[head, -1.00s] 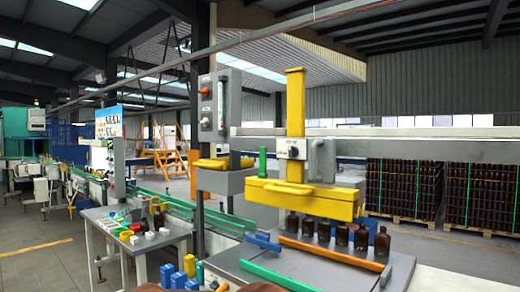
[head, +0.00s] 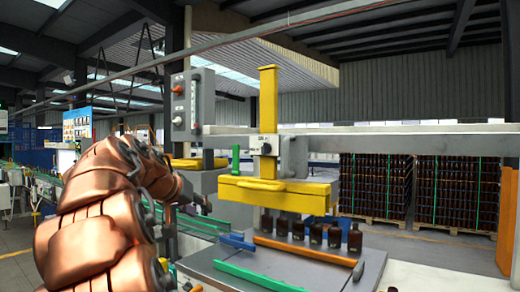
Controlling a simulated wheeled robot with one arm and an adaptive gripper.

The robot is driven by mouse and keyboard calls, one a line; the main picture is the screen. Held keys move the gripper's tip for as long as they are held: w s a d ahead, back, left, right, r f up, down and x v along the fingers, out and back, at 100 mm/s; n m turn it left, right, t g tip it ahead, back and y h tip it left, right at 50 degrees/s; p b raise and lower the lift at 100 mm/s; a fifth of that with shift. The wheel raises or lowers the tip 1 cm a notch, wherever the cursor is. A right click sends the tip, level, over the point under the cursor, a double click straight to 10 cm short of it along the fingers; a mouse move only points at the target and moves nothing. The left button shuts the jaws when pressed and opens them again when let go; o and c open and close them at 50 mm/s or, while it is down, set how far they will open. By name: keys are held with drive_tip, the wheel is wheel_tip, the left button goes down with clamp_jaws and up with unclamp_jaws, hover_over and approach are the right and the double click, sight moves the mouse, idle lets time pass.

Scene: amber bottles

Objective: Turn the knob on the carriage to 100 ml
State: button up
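The carriage is a yellow post and crossbar (head: 300,199) above the filling table. A small dark knob (head: 266,149) sits on a light plate on the carriage, in front of the yellow post. Its setting and scale marks are too small to read. My copper arm fills the left of the head view. My gripper (head: 195,197), dark and small beyond the arm, appears left of the carriage and apart from the knob. Its fingers are too unclear to tell open from shut.
Several amber bottles (head: 316,235) stand in a row under the crossbar, behind an orange rail (head: 305,250). A green rail (head: 258,277) lies along the table's front. A grey control box (head: 187,105) on a column stands left of the carriage. Pallets of bottles stand behind right.

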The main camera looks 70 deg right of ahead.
drive_tip(key=s+d+r+m+g+h+b, duration=0.1)
drive_tip(key=s+d+r+m+g+h, duration=0.15)
drive_tip(key=d+r, duration=0.7)
drive_tip(key=m+g+h, duration=0.1)
drive_tip(key=m+h, duration=0.3)
approach(265, 149)
wheel_tip(265, 149, up, 2)
drive_tip(key=shift+s+d+r+p, duration=0.15)
drive_tip(key=shift+d+p, duration=0.35)
drive_tip(key=shift+d, duration=0.8)
drive_tip(key=shift+s+d+f+p, duration=0.15)
drive_tip(key=shift+d+p, duration=0.4)
drive_tip(key=shift+d, duration=0.7)
drive_tip(key=shift+s+d+r+p, duration=0.15)
drive_tip(key=shift+d+p, duration=0.35)
drive_tip(key=shift+d, duration=1.1)
clamp_jaws()
